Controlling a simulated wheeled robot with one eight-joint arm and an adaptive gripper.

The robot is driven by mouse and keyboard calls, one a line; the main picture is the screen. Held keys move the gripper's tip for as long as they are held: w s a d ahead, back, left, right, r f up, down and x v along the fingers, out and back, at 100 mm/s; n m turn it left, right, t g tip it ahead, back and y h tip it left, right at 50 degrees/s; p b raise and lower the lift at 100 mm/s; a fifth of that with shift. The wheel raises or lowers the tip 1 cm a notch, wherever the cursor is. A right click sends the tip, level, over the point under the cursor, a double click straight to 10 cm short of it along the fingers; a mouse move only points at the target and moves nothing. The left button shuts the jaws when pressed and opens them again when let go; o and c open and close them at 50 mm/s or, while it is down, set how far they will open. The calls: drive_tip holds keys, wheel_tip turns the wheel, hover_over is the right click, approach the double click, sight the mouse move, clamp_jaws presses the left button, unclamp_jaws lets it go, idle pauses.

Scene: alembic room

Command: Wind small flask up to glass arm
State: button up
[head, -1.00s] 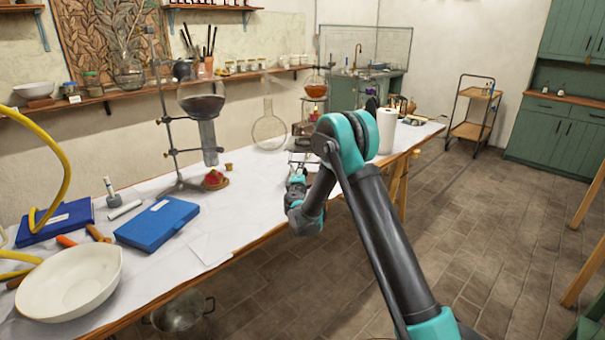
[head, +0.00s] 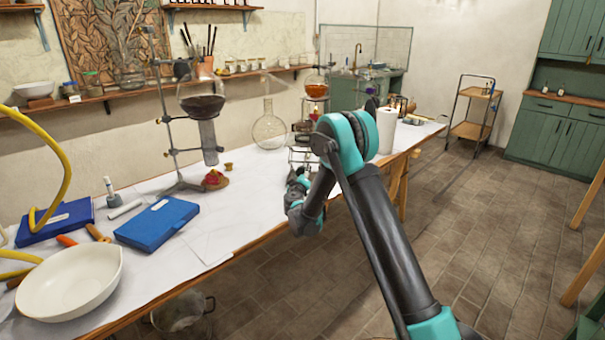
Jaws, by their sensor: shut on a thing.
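A round flask of orange liquid (head: 316,90) stands upright at the back of the bench, above a wire-frame stand or jack (head: 302,156). Which vessel is the small flask is hard to tell, as small dark items behind my arm are partly hidden. A large clear round flask (head: 269,131) stands to the left. A faint, thin glass tube (head: 276,79) seems to run above it; I cannot tell its end. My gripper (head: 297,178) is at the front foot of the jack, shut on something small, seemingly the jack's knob. My arm hides its right side.
A blue case (head: 157,222), white bowl (head: 69,283) and yellow hose (head: 58,150) are at the left. A paper roll (head: 386,131) stands right of my arm.

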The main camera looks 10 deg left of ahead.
drive_tip(key=shift+f+m, duration=0.1)
drive_tip(key=shift+m, duration=1.8)
drive_tip(key=o, duration=1.2)
drive_tip(key=shift+s, duration=0.1)
drive_tip(key=s, duration=1.2)
